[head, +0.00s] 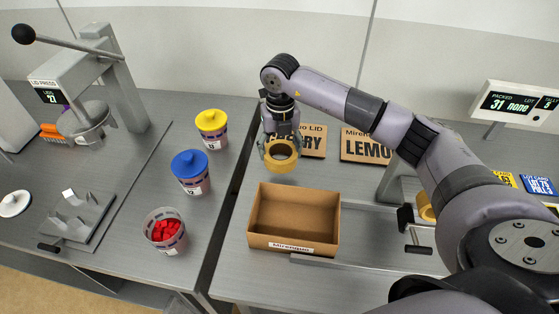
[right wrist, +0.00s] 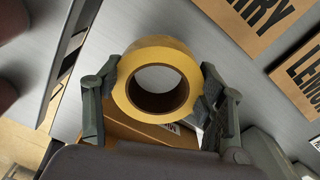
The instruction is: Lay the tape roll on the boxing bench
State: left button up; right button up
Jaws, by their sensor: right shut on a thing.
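The tape roll (head: 281,167) is a yellow-tan ring held by my right gripper (head: 279,148), behind the open box in the head view. In the right wrist view the tape roll (right wrist: 150,53) sits between the two fingers of the right gripper (right wrist: 158,78), which touch it on opposite sides. Its hole faces that camera. The boxing bench (head: 228,265) is the grey table on the right; the roll is over its back left part. I cannot tell whether the roll touches the bench. My left gripper is not in view.
An open cardboard box (head: 294,248) stands in front of the roll. Lettered cardboard pieces (head: 366,148) lie behind, to the right. A bench gap separates the left bench, with yellow-lidded (head: 211,122), blue-lidded (head: 190,165) and open red-filled (head: 166,232) tubs. Another yellow roll (head: 426,207) shows beside my right arm.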

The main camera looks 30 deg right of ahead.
aim_at(280, 174)
jog(key=shift+f, duration=0.95)
jog(key=shift+s+f, duration=0.1)
jog(key=shift+f, duration=0.25)
notch_tip(280, 174, down, 4)
jog(key=shift+r+p, duration=0.25)
jog(key=shift+p, duration=0.4)
jog(key=shift+f, duration=0.2)
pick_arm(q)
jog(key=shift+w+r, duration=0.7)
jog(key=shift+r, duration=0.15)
pick_arm(e)
jog(key=o, duration=0.8)
jog(key=shift+f, duration=0.15)
jog(key=o, duration=0.5)
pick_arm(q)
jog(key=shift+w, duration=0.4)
